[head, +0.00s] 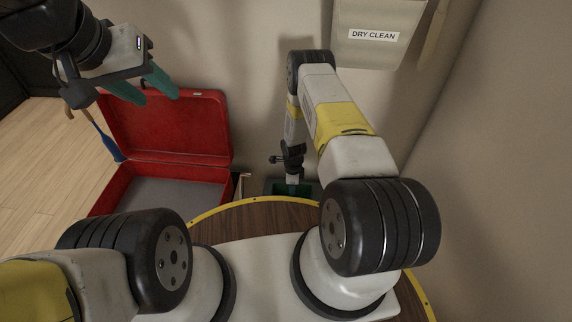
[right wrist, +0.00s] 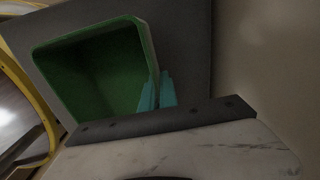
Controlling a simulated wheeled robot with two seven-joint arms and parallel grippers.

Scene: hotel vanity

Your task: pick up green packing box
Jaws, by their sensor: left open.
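In the head view a part of the box (head: 309,189) shows low in the middle, behind the table edge. My right gripper (right wrist: 161,92) has its teal fingers close together at the box's right wall, which seems to run down between them. Whether they press on it is unclear. In the head view my right gripper (head: 293,181) reaches down at the box. My left gripper (head: 151,88) is open and empty at the upper left.
An open red suitcase (head: 165,125) stands at the left, under my left gripper. A blue-handled item (head: 107,142) is beside it. A round wooden table (head: 262,218) with a yellow rim is in front. A "DRY CLEAN" bag (head: 374,36) hangs on the wall.

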